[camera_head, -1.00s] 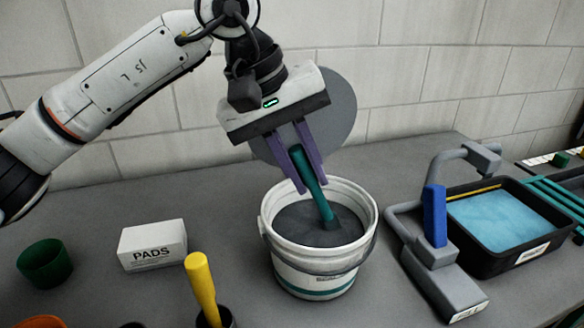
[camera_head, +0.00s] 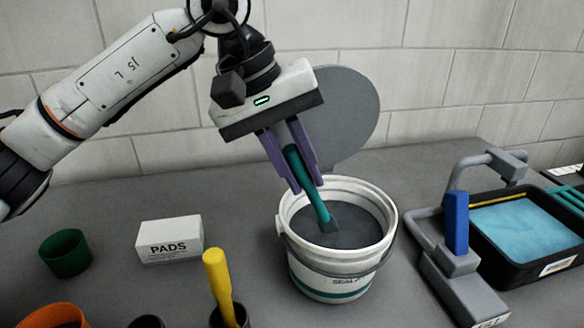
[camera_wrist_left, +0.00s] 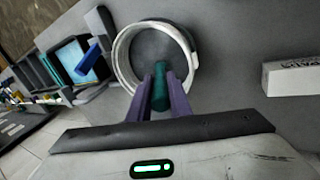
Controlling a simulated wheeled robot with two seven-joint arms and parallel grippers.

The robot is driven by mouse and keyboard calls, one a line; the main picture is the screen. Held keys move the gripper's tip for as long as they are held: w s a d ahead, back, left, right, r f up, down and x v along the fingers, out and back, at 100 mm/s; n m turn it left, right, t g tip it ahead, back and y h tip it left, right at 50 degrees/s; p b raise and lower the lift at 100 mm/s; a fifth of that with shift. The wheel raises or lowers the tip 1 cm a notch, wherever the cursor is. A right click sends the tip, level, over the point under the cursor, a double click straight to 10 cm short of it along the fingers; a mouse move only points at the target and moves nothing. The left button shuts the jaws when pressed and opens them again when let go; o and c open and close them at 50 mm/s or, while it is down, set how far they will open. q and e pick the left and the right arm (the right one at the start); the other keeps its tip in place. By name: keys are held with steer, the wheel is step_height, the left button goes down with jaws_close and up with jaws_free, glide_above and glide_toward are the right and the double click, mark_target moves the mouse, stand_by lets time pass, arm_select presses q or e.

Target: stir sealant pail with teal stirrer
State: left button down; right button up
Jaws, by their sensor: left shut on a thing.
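The white sealant pail (camera_head: 330,284) stands upright on the grey bench, open at the top, with dark grey sealant (camera_head: 362,222) inside. The teal stirrer (camera_head: 312,195) slants down into the pail, its grey lower end at the sealant, left of the middle; how deep it reaches I cannot tell. My left gripper (camera_head: 305,190), with purple fingers, is shut on the stirrer above the pail's left-back rim. The wrist view shows the stirrer (camera_wrist_left: 160,88) between the fingers and the pail's rim (camera_wrist_left: 122,62) beyond. My right gripper is not in view.
A round grey disc (camera_head: 348,105) stands behind the pail. A grey clamp-like device with a blue handle (camera_head: 457,222) and a black tray of blue material (camera_head: 522,230) are right. A PADS box (camera_head: 169,240), green cup (camera_head: 66,252) and yellow-handled tool (camera_head: 217,280) are left.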

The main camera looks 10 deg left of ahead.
arm_select(q)
steer(key=shift+w+d, duration=0.15)
steer(key=shift+d, duration=0.2)
steer(key=shift+p+v, duration=2.55)
steer(key=shift+v, duration=1.7)
steer(key=shift+p+v, duration=0.45)
steer(key=shift+v, duration=0.65)
